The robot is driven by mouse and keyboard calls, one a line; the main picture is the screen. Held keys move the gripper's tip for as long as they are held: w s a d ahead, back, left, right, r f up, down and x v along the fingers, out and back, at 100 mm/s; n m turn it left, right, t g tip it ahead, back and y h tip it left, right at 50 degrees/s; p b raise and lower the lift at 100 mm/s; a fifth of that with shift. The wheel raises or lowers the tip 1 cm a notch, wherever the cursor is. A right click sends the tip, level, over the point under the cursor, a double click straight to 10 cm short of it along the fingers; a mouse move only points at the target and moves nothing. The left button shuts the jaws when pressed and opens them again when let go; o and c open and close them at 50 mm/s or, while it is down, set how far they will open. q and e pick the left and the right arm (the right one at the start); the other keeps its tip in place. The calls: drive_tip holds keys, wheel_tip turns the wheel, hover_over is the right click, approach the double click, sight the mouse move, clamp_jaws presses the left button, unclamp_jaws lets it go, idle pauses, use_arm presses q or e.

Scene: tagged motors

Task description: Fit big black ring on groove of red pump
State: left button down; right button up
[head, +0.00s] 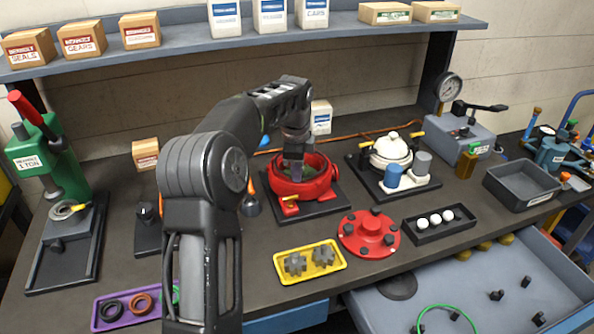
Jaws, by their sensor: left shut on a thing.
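The red pump (325,184) stands on a dark base plate (318,208), with its round top open. My left gripper (294,172) points down into this opening. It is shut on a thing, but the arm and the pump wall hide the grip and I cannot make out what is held. The pump's groove is partly hidden behind my gripper. A black ring (101,311) lies in the purple tray (97,325) at the lower left, beside a brown-orange ring (142,293) and a green one partly behind my arm. I cannot tell whether this is the big black ring. My right gripper is not in view.
A red cover (370,231), a yellow gear tray (310,273) and a black tray of white balls (462,221) lie in front. A white pump (390,150) stands to the right, a green press (55,160) at left. An open drawer (460,300) juts out at lower right.

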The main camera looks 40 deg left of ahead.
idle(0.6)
use_arm(q)
drive_tip(key=c, duration=1.5)
unclamp_jaws()
drive_tip(key=shift+o, duration=0.6)
drive_tip(key=o, duration=0.4)
drive_tip(key=shift+o, duration=0.2)
drive_tip(key=shift+r+p, duration=0.7)
drive_tip(key=shift+p, duration=0.15)
